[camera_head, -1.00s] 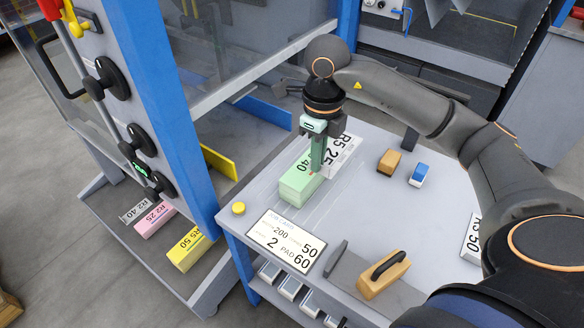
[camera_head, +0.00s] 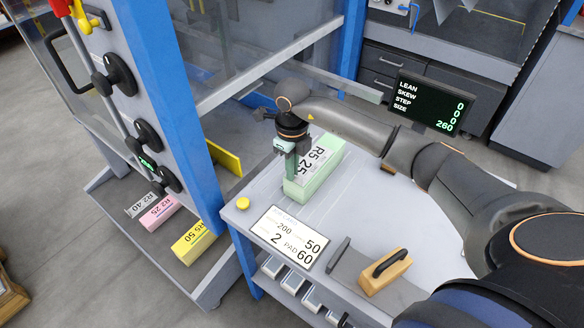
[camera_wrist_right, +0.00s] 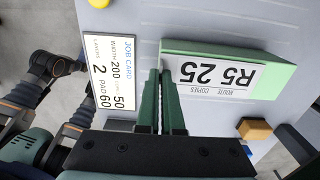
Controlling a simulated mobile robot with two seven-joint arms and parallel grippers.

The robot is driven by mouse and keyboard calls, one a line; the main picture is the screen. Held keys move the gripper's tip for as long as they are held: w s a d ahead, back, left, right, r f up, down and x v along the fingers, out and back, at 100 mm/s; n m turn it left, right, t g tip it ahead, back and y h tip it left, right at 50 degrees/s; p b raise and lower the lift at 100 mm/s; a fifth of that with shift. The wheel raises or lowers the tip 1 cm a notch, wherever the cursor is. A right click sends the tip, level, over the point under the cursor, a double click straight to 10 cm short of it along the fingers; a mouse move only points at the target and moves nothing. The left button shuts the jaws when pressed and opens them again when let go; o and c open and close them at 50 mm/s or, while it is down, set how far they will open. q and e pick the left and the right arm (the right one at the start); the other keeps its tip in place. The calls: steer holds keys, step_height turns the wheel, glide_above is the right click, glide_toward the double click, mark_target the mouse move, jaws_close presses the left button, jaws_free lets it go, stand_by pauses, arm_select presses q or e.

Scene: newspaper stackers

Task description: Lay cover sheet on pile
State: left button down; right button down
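The green pile (camera_head: 299,192) stands on the grey table (camera_head: 341,217), near the stacker frame. The white cover sheet (camera_head: 321,154), marked R5 25, is over the pile's top; whether it touches cannot be told. In the right wrist view the sheet (camera_wrist_right: 231,75) covers most of the top, with a green strip of the pile (camera_wrist_right: 225,48) showing along one edge. My right gripper (camera_head: 291,172) points down at the sheet's left end. Its green fingers (camera_wrist_right: 161,78) are together at the sheet's edge and appear to pinch it.
A job card (camera_head: 290,238), a yellow button (camera_head: 243,203) and a wooden block with a dark handle (camera_head: 385,271) lie near the table's front. A dark screen (camera_head: 431,103) stands behind. A small brown block (camera_wrist_right: 254,129) sits beside the pile. My right arm covers the table's right side.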

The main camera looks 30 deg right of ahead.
steer(key=shift+f, duration=0.15)
steer(key=c, duration=1.1)
jaws_free()
steer(key=shift+r, duration=0.25)
step_height(320, 180, up, 12)
steer(key=shift+s, duration=0.1)
